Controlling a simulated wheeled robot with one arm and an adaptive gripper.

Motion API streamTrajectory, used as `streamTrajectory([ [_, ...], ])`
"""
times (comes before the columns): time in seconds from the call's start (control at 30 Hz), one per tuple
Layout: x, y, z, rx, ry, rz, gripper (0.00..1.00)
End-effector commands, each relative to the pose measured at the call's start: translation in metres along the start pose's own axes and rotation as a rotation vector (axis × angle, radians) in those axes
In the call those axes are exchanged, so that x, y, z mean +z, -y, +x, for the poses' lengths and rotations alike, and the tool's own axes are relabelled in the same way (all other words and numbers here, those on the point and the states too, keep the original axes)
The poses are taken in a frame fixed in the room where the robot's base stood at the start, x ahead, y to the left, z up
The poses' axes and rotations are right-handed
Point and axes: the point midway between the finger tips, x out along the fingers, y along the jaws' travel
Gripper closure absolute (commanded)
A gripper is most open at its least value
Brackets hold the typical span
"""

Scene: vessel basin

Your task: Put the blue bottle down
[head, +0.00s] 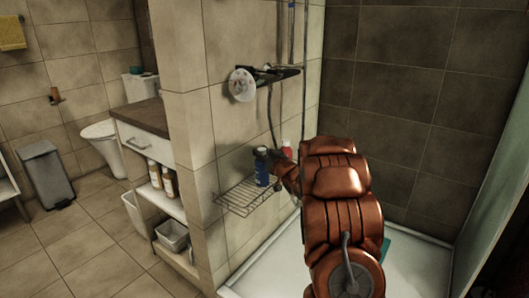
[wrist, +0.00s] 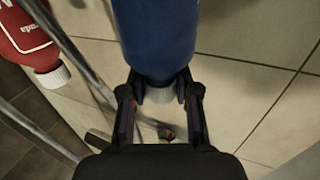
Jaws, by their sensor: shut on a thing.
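The blue bottle (head: 262,169) is upright over the wire shelf (head: 240,198) on the tiled wall in the head view. I cannot tell whether its base touches the wires. In the wrist view the blue bottle (wrist: 156,38) fills the top middle, with its pale cap (wrist: 158,95) between the fingers. My gripper (wrist: 160,92) is shut on the bottle near its cap end. In the head view my gripper (head: 274,160) is small and partly hidden by my copper-coloured arm.
A red bottle (head: 287,148) stands close to the right of my gripper; it also shows in the wrist view (wrist: 28,38). A dark upper shelf (head: 276,75) and a hose are above. The wire shelf's front left part looks bare.

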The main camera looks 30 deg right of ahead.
Motion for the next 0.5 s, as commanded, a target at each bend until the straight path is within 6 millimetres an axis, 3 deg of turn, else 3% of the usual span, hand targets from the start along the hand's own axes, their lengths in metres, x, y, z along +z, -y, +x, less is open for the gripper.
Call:
streamTrajectory([
  [0.27, 0.0037, 0.0006, 0.0004, -0.001, 0.000, 0.000, 1.00],
  [0.3, 0.0044, 0.0007, 0.0004, -0.001, 0.000, -0.001, 0.68],
  [0.5, 0.0043, 0.0009, 0.0005, -0.001, 0.000, 0.000, 0.47],
])
